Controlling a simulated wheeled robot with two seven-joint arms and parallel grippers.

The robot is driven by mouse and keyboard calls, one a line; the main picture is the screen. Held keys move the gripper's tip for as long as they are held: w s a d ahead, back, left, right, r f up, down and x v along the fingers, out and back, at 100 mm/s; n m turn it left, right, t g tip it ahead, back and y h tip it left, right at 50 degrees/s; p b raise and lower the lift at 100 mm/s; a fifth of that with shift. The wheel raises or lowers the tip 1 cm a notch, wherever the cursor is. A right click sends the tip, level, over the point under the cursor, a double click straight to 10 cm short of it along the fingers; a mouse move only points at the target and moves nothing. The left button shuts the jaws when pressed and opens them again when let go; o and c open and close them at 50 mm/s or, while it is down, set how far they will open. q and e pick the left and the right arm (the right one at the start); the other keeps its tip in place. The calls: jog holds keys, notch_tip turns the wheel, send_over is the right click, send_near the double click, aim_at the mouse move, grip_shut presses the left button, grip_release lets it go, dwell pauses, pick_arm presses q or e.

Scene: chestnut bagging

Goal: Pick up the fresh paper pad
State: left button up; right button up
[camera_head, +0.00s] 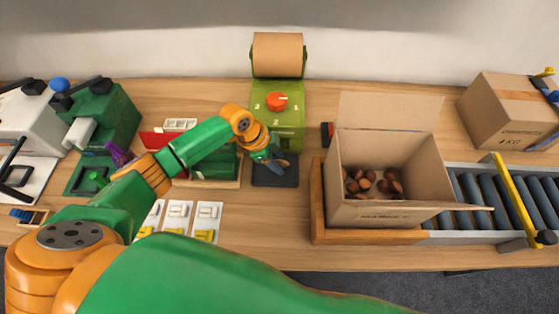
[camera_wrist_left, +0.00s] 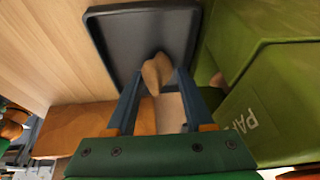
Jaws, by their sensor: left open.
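A brown crumpled piece of paper, apparently the fresh paper pad (camera_wrist_left: 154,72), shows in the left wrist view over the black tray (camera_wrist_left: 145,30). My left gripper (camera_wrist_left: 157,82) is open, with one finger on each side of the paper; I cannot tell whether they touch it. A paler brown patch (camera_wrist_left: 170,112) lies nearer the palm. In the head view my left gripper (camera_head: 276,161) is low over the black tray (camera_head: 276,180), in front of the green paper dispenser (camera_head: 290,130), and mostly hides the pad. My right gripper is out of view.
The dispenser's brown paper roll (camera_head: 277,54) stands behind the tray. An open cardboard box (camera_head: 390,213) holding several chestnuts stands to the right, next to a roller conveyor (camera_head: 470,190). A closed carton (camera_head: 510,110) sits at the back right. White cards (camera_head: 207,215) lie left of clear table.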

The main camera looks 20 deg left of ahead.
pick_arm(q)
grip_shut()
jog(key=shift+r, duration=0.1)
